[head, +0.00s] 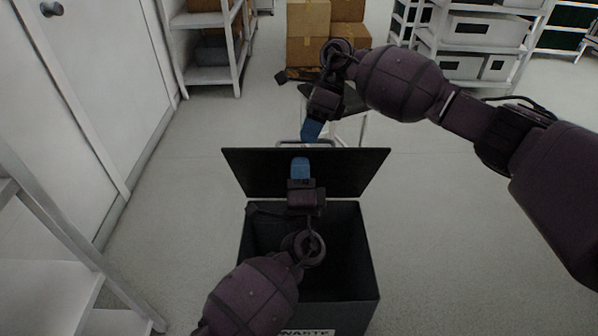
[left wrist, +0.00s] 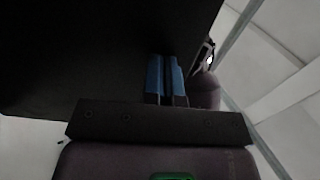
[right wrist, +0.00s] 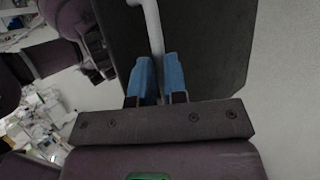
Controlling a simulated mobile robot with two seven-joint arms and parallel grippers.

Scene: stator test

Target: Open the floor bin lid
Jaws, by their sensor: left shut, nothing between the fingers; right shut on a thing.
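The black floor bin (head: 375,260) stands open in the lower middle of the head view, with a waste label on its front. Its lid (head: 355,172) is raised and tilted up at the back edge. My left gripper (head: 300,162) is shut and empty, in front of the lid's inner face above the bin opening; the dark lid also fills much of the left wrist view (left wrist: 80,60). My right gripper (head: 310,132) is behind the lid's top edge, shut on the light metal lid handle (head: 325,142). The handle runs between its blue fingers in the right wrist view (right wrist: 154,30).
A small dark-topped table (head: 350,104) stands behind the bin. Cardboard boxes (head: 308,20) and shelves (head: 212,74) are farther back. A white door (head: 90,90) and a shelf frame (head: 70,240) are on the left. Floor on both sides of the bin is clear.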

